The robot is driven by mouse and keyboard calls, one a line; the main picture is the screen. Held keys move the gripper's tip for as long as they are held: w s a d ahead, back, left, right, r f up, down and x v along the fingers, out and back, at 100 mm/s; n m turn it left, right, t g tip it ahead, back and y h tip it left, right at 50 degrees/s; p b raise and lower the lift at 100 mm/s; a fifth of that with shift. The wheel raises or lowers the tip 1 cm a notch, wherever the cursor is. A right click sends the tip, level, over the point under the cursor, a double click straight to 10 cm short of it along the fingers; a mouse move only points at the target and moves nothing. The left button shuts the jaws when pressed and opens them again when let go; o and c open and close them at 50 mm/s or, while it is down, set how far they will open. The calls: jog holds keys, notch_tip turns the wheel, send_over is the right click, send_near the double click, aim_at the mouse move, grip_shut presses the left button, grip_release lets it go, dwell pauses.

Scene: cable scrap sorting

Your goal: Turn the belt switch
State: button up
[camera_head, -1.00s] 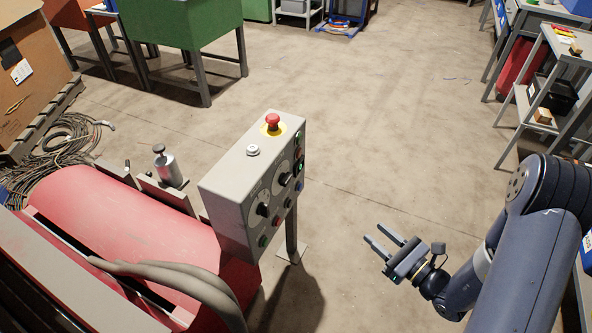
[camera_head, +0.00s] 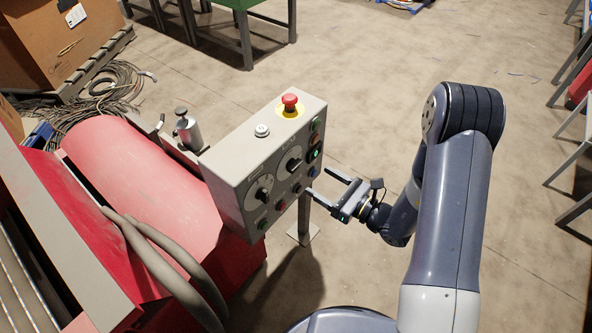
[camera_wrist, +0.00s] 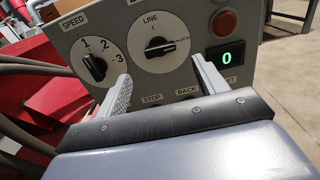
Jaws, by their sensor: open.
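The grey control box (camera_head: 258,165) stands on a post, its dial panel facing my gripper. No label reading "belt" can be made out. In the wrist view, the LINE switch (camera_wrist: 158,47) is a black knob on a round white plate, its handle lying roughly level towards small lettering at the right. The SPEED knob (camera_wrist: 95,67), marked 1, 2 and 3, is left of it. My gripper (camera_head: 318,180) is open and empty, just right of the panel. In the wrist view the fingers (camera_wrist: 161,68) straddle the LINE switch's column, with its knob slightly above the gap; contact cannot be seen.
A red emergency button (camera_head: 290,102) and a white button (camera_head: 262,130) are on the box top. A green display (camera_wrist: 226,57) reads 0. Red machinery (camera_head: 140,190) and grey hoses (camera_head: 165,265) lie left.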

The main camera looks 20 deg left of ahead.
aim_at(298, 168)
jog(key=x, duration=0.7)
jog(key=shift+w+a, duration=0.1)
jog(key=shift+a, duration=0.05)
jog(key=c, duration=1)
jog(key=shift+f+b, duration=0.1)
jog(key=shift+b, duration=0.3)
jog(key=shift+n+b, duration=8.9)
jog(key=shift+b, duration=3.55)
jog(key=shift+r, duration=0.2)
